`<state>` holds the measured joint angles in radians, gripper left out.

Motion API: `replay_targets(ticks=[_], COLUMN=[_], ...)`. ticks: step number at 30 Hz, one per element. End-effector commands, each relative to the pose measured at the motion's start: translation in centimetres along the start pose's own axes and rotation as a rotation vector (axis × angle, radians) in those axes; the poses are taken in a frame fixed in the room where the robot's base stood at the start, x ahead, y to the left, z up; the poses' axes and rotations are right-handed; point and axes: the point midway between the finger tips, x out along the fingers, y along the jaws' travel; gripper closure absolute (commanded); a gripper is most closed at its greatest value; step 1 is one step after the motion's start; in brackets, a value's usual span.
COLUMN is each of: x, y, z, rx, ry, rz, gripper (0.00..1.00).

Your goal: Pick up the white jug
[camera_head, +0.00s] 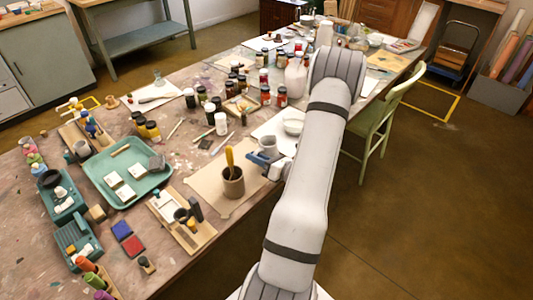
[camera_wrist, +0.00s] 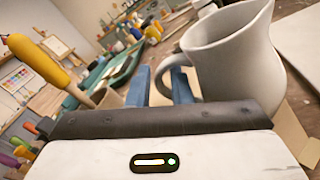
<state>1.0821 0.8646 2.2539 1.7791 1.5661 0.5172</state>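The white jug (camera_wrist: 235,52) stands upright close in front of my gripper in the wrist view, its handle (camera_wrist: 160,78) facing left. In the head view the jug (camera_head: 268,143) is small, at the table's right side beside my gripper (camera_head: 262,158). My gripper's two blue fingers (camera_wrist: 160,88) are apart. The handle's outer curve shows between them, and the right finger appears to be within the handle's loop. I cannot tell whether either finger touches it. The jug's lower part is hidden behind my gripper in the wrist view.
A brown pot (camera_head: 233,184) with a yellow-handled tool (camera_head: 229,160) stands left of the jug on brown paper (camera_head: 205,183). A white bowl (camera_head: 293,124) is just beyond. Several paint jars stand further back. A green tray (camera_head: 103,165) lies left. A green chair (camera_head: 375,128) is at right.

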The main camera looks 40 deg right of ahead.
Motion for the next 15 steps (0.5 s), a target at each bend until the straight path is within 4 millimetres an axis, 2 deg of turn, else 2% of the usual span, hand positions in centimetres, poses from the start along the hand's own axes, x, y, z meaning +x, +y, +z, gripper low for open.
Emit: replay_targets(ticks=[3,10,15], x=[0.77,0.81,0.79], y=[0.01,-0.04,-0.05], z=[-0.02,-0.03,-0.02], rx=[0.0,0.0,0.0], ry=[0.0,0.0,0.0], rz=[0.0,-0.001,-0.001], gripper=[0.81,0.82,0.96])
